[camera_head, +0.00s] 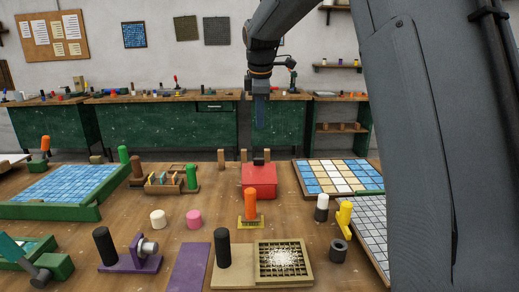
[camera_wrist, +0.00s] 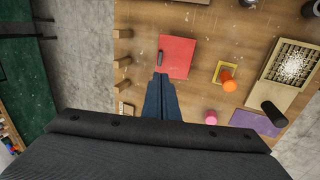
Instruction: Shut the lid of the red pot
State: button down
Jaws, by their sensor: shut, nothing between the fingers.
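The red pot (camera_head: 259,181) is box-shaped and stands on the wooden bench near the middle of the head view. In the wrist view it shows from above as a plain red rectangle (camera_wrist: 178,56), with a small dark handle (camera_wrist: 160,57) along its left side. I cannot tell for sure whether the lid is raised.
An orange peg on a yellow base (camera_head: 250,207) stands just in front of the pot. A tool rack (camera_head: 163,184) is to its left and a tile sheet (camera_head: 338,176) to its right. Wooden pegs (camera_head: 221,158) stand behind. White and pink cylinders (camera_head: 193,219) sit front left.

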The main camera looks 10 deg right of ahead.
jog(key=p, duration=0.4)
send_over(259, 169)
notch_tip(259, 169, down, 13)
jog(key=shift+d+f, duration=0.1)
